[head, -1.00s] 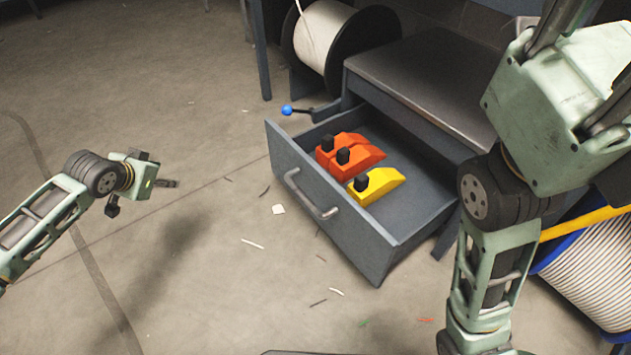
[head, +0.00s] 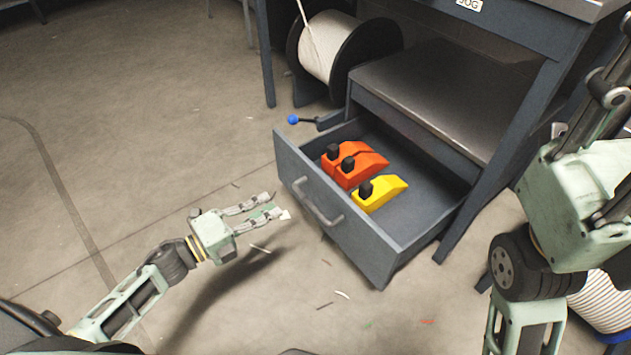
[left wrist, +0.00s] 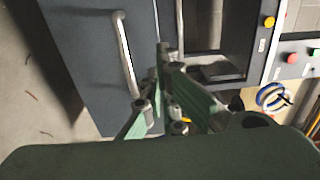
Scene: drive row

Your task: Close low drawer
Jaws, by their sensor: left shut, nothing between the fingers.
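The low drawer (head: 335,218) is dark grey and stands pulled out under the bench. A curved metal handle (head: 318,203) is on its front; it also shows in the left wrist view (left wrist: 125,52). Two orange blocks and a yellow block (head: 378,194) with black knobs lie inside. My left gripper (head: 280,205) is shut and empty, left of the drawer front in the head view. In the left wrist view its fingers (left wrist: 162,58) overlap the drawer front, right of the handle; contact cannot be told. My right gripper is out of view.
A spool of white cord (head: 327,45) stands behind the drawer. A blue-knobbed lever (head: 293,119) juts out near the drawer's far corner. Another cord spool (head: 603,302) is at right, partly behind my right arm. The floor at left is clear apart from scraps.

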